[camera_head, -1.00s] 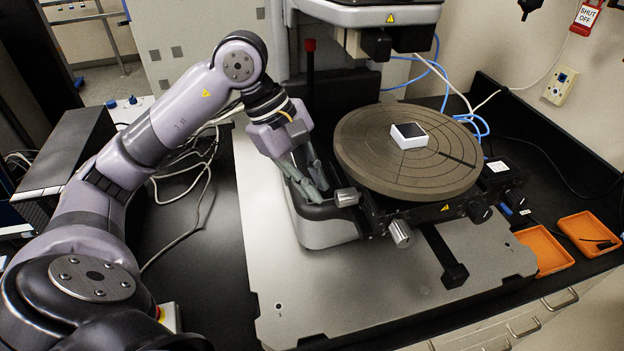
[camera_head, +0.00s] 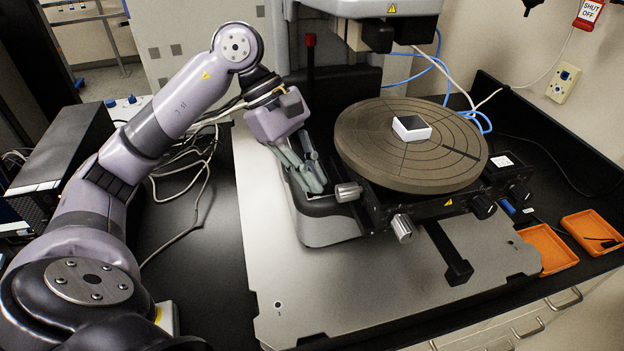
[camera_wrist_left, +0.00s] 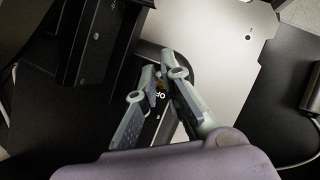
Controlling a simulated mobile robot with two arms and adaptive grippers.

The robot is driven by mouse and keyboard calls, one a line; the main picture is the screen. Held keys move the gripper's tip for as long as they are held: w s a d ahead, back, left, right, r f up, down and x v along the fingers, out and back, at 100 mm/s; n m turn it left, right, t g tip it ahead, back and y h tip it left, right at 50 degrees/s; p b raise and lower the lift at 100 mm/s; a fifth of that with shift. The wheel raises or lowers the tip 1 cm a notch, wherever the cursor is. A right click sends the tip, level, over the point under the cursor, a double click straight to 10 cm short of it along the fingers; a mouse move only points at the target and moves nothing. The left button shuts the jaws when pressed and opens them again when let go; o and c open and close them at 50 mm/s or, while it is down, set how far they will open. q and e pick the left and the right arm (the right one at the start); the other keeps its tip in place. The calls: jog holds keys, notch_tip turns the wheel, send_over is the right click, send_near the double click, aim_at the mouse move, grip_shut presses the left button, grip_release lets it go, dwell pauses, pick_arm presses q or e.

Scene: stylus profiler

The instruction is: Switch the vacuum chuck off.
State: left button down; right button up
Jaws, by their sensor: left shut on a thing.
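The round brown chuck (camera_head: 367,152) sits on the instrument's stage, with a small white block with a dark top (camera_head: 411,128) on it. My left gripper (camera_head: 316,187) is low at the left of the chuck, over the dark left part of the instrument base (camera_head: 325,228). In the left wrist view its fingers (camera_wrist_left: 162,80) are closed around a small metallic toggle (camera_wrist_left: 159,84), beside a printed label (camera_wrist_left: 160,96) that seems to read OFF. The fingers hide most of the toggle, so I cannot tell its position. My right gripper is not in view.
Silver knobs (camera_head: 402,227) stick out close to the gripper's right. The measuring head (camera_head: 385,30) hangs above the back of the chuck. Orange trays (camera_head: 546,250) lie at the right. The light base plate (camera_head: 390,285) is clear in front.

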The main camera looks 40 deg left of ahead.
pick_arm(q)
jog(key=h+b, duration=0.1)
jog(key=g+h+b, duration=0.1)
jog(key=w+a+n+g+h+b, duration=0.1)
jog(key=shift+f, duration=0.3)
jog(key=shift+w+a+n+g+h+b, duration=0.2)
jog(key=shift+g+h+b, duration=0.25)
jog(key=shift+h+b, duration=0.3)
jog(key=shift+w+a+n+g+h+b, duration=0.1)
jog(key=shift+a+n+g+h+b, duration=0.1)
jog(key=shift+g+h+b, duration=0.4)
jog(key=c, duration=1.8)
grip_release()
jog(key=shift+o, duration=0.2)
